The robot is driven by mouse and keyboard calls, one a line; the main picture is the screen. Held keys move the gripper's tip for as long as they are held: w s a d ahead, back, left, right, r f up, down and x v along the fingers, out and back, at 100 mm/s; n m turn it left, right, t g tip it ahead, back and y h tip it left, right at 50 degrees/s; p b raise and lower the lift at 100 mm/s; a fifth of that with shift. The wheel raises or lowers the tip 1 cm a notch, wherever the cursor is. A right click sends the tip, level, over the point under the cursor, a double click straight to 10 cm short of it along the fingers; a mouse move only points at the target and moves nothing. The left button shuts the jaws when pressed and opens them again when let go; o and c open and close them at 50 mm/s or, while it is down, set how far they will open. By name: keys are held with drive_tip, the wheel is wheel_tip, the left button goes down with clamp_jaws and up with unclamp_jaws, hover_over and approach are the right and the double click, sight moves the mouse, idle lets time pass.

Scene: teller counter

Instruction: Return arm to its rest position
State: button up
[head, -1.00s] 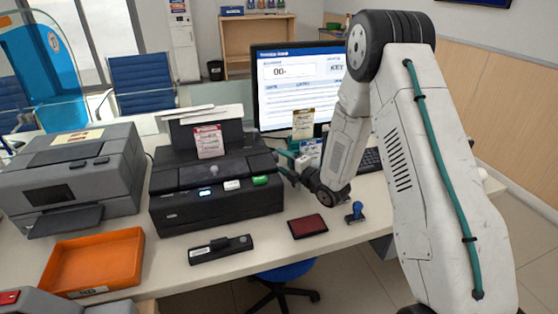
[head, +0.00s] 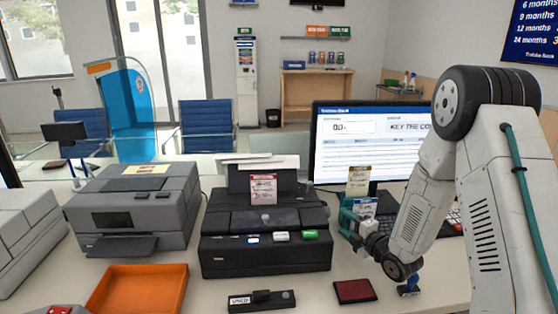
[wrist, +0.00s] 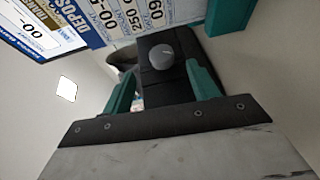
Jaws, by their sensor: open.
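My arm folds down from the right side of the head view, its white links and dark joints plain to see. My gripper (head: 346,222) has teal fingers and is at the right side of the black slip machine (head: 265,259). In the wrist view my gripper (wrist: 160,72) has its two fingers apart with no object held between them. A grey round knob (wrist: 162,57) on a black surface shows beyond the gap. Printed slips (wrist: 130,15) are near the fingers at the top of the wrist view.
A monitor (head: 345,147) and keyboard stand behind my arm. A red pad (head: 354,291) and blue stamp (head: 409,290) lie below my wrist. A grey printer (head: 150,215), orange tray (head: 140,290) and black stapler-like device (head: 262,301) are to the left.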

drive_tip(key=s+d+r+m+g+h, duration=0.2)
drive_tip(key=s+r+m+g+h, duration=0.15)
drive_tip(key=s+r+m, duration=0.35)
drive_tip(key=s+d+r+m+g+h, duration=0.25)
drive_tip(key=s+r+m+h, duration=0.2)
drive_tip(key=r, duration=0.45)
drive_tip(key=s+a+r+m+g, duration=0.1)
drive_tip(key=s+r+m+g, duration=0.1)
drive_tip(key=s, duration=0.8)
drive_tip(key=s+a+r+m+g, duration=0.2)
drive_tip(key=s+m, duration=0.3)
drive_tip(key=s, duration=0.5)
drive_tip(key=s+a+r+m+g+y, duration=0.1)
drive_tip(key=s+m+g, duration=0.3)
drive_tip(key=s, duration=0.6)
drive_tip(key=shift+a+r, duration=0.7)
